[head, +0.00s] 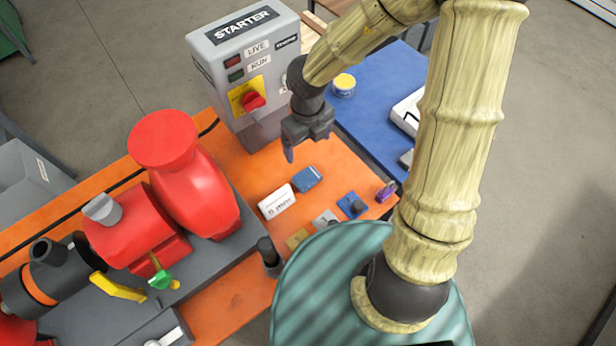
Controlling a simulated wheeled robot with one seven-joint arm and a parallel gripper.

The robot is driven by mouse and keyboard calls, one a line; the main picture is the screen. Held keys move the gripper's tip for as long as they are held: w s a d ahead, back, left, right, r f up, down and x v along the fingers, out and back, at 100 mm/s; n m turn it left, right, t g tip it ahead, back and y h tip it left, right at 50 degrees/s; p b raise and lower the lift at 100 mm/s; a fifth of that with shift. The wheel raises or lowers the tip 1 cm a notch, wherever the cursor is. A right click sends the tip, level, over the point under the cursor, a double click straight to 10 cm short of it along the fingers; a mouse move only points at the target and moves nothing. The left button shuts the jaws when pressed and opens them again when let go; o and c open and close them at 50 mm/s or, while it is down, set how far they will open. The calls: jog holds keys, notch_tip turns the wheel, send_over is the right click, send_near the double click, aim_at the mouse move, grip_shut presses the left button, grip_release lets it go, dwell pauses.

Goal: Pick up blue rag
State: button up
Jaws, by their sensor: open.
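Two small blue things lie on the orange bench (345,160), and I cannot tell for sure which is the blue rag. One flat blue piece (307,179) with a pale marking lies beside a white sign. A blue square (352,205) with something dark on it lies farther right, near the bench edge. My gripper (304,148) is open and empty, pointing down in front of the starter box. It shows above and behind the nearer blue piece, apart from it. One finger is partly hidden by the gripper body.
The grey starter box (222,62) stands close behind my gripper. A white sign (278,202), small plates (325,219) and a purple padlock (387,191) crowd the bench. The red pump (190,190) stands left. A blue mat (375,85) lies behind, holding a yellow-topped tin (344,84).

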jog(key=b, duration=0.4)
send_over(308, 176)
jog(key=f, duration=1.2)
jog(key=shift+s+f, duration=0.1)
jog(key=shift+s, duration=0.2)
jog(key=shift+f, duration=0.1)
jog(key=f, duration=0.1)
jog(key=f+b, duration=0.1)
jog(key=f, duration=0.3)
jog(key=shift+w+b, duration=0.3)
jog(key=shift+b, duration=0.1)
jog(key=shift+c, duration=0.2)
jog(key=c, duration=0.8)
